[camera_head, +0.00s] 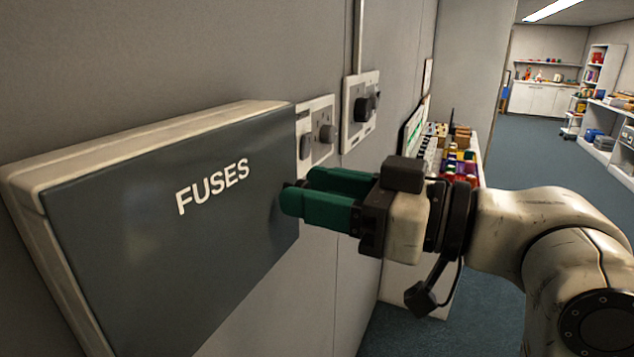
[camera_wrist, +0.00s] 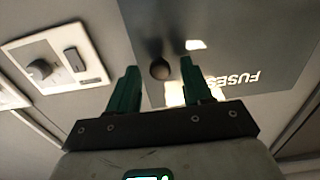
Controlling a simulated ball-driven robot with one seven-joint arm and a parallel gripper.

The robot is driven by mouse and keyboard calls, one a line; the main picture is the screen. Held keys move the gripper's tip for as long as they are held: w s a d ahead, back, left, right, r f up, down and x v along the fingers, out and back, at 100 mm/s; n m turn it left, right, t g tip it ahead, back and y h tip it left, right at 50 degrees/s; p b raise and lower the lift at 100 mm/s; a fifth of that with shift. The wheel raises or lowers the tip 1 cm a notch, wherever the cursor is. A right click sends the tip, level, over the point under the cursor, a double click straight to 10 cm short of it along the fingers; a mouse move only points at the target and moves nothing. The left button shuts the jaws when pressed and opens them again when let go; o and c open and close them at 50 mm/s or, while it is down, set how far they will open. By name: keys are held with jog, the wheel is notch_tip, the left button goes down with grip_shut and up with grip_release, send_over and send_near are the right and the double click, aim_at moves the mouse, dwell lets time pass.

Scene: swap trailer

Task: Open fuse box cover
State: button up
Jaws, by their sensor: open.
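The fuse box (camera_head: 110,137) is mounted on the wall at the left, with a dark grey cover (camera_head: 170,255) lettered FUSES. The cover lies closed over the pale housing. In the wrist view the cover (camera_wrist: 225,30) carries a small round dark knob (camera_wrist: 160,69). My gripper (camera_head: 288,194) has green fingers and is at the right edge of the cover. In the wrist view my gripper (camera_wrist: 160,75) is open, with the knob seen between the two fingertips. I cannot tell whether either finger touches the knob. In the head view the fingers mostly hide the knob.
Right of the box, a wall panel with a knob and switch (camera_head: 316,130) and another panel with a dark knob (camera_head: 361,110) stick out. A counter with colourful items (camera_head: 459,165) stands beyond my gripper. Open blue floor (camera_head: 540,160) lies to the right.

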jog(key=shift+a, duration=0.25)
jog(key=shift+c, duration=0.5)
grip_shut()
jog(key=shift+w, duration=0.1)
